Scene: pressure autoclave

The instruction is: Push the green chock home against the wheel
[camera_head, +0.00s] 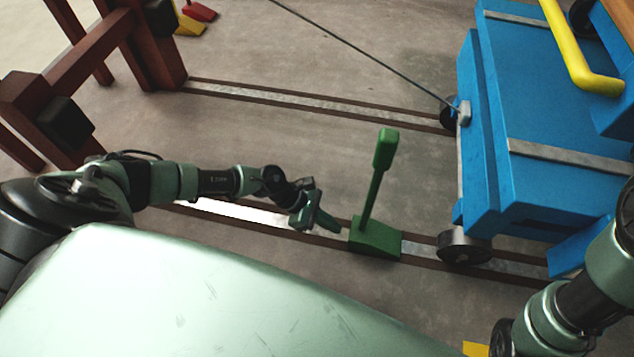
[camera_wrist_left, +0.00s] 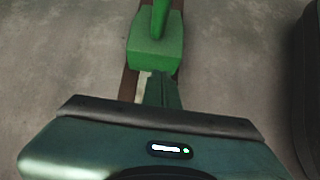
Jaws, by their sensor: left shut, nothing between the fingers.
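The green chock (camera_head: 374,239), a wedge with an upright green handle, sits on the near rail (camera_head: 422,259) in the head view. The wheel (camera_head: 464,247) of the blue cart stands on the same rail to its right, with a gap of bare rail between them. My left gripper (camera_head: 328,224) is shut and empty, just left of the chock, close to its back face. In the left wrist view the chock (camera_wrist_left: 156,45) lies straight ahead of the shut fingers (camera_wrist_left: 160,88); whether they touch it I cannot tell. My right arm shows at the lower right; its fingers are out of view.
The blue cart (camera_head: 560,110) with a yellow handle (camera_head: 580,55) fills the right. A cable (camera_head: 360,52) runs to it from above. A brown buffer frame (camera_head: 60,100) stands at the left. Red (camera_head: 200,10) and yellow (camera_head: 188,25) chocks lie at the back. The floor between the rails is clear.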

